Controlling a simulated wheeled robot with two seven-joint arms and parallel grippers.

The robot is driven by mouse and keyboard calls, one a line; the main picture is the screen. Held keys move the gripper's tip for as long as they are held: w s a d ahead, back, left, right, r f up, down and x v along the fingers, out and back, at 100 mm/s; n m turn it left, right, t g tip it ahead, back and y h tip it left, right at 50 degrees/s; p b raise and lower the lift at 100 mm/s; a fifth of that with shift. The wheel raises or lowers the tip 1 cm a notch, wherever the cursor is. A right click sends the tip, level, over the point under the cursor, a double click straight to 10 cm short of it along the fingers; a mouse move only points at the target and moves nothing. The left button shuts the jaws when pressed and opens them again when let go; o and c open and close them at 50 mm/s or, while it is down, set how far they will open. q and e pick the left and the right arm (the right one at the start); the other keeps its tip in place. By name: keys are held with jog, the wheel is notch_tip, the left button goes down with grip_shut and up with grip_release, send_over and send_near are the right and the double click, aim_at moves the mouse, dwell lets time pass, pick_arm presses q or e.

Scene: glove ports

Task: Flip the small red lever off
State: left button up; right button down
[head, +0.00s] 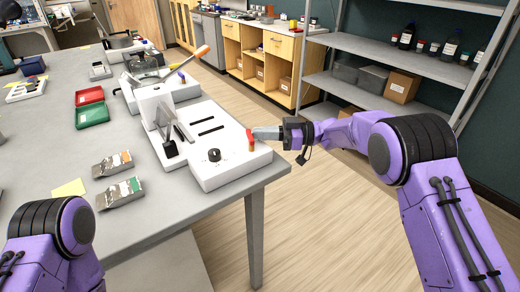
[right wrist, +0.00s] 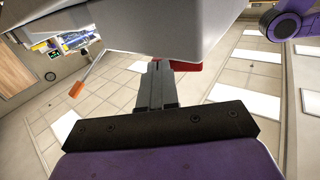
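The small red lever (head: 250,140) stands at the right end of the white device (head: 228,170) near the table's right edge. My right gripper (head: 262,133) comes in from the right, its fingertips at the lever and seeming to touch it. In the right wrist view its fingers (right wrist: 158,85) lie together with no clear gap. A piece of the red lever (right wrist: 192,66) shows beside the fingertips, partly hidden by the white housing (right wrist: 210,25), not clearly between them. My left gripper is outside the view; only my left arm shows at the lower left.
The white device also carries a black knob (head: 214,155), dark slots and a black paddle (head: 170,149). Open floor lies right of the table; a shelf (head: 350,88) stands behind.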

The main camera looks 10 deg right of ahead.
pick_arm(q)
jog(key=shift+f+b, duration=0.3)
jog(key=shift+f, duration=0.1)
pick_arm(e)
jog(key=shift+w+a, duration=0.55)
jog(key=shift+a, duration=0.25)
